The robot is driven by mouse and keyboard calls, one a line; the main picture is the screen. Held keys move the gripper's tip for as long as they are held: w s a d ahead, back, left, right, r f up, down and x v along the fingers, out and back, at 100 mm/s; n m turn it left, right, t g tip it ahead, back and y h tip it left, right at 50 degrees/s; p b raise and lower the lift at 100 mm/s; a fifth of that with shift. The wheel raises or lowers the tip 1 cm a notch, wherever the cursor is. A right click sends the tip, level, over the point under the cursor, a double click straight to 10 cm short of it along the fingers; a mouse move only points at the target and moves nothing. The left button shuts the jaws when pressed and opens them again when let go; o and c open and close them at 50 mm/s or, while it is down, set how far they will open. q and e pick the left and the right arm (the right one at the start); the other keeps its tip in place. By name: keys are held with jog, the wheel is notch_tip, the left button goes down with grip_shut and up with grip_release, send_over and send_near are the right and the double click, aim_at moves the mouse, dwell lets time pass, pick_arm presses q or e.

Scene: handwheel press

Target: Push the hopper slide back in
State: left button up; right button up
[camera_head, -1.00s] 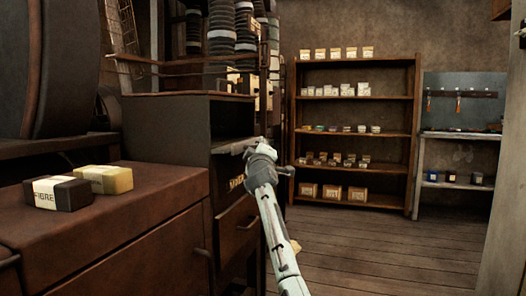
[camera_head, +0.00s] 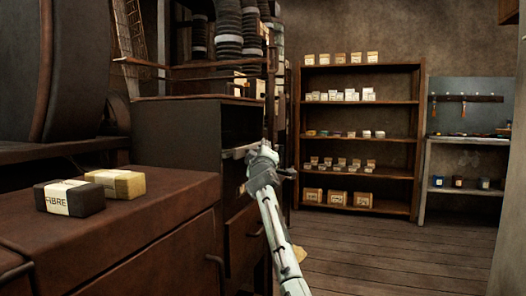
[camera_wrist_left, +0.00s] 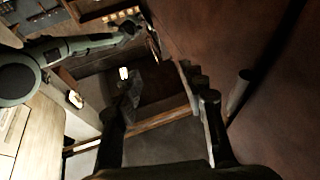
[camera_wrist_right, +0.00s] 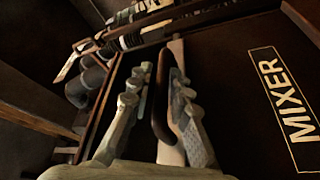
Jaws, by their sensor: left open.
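In the head view, a dark box-shaped housing (camera_head: 165,138) stands behind the brown cabinet, with a grey ledge or plate (camera_head: 238,152) at its front; I cannot tell for sure whether this is the hopper slide. My right gripper (camera_head: 262,158) is at the outer end of that plate.
A black FIBRE block (camera_head: 70,197) and a yellowish block (camera_head: 117,182) lie on the brown cabinet top (camera_head: 150,205). A stocked shelf (camera_head: 357,135) and a side bench (camera_head: 465,145) stand at the back. The plank floor (camera_head: 380,250) on the right is clear.

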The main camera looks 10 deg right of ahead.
jog(key=shift+f, duration=0.15)
jog(key=shift+s+a+f, duration=0.1)
jog(key=shift+s+f, duration=0.1)
jog(key=shift+s, duration=0.2)
jog(key=v, duration=1.1)
jog(key=shift+r, duration=0.15)
jog(key=shift+s, duration=0.15)
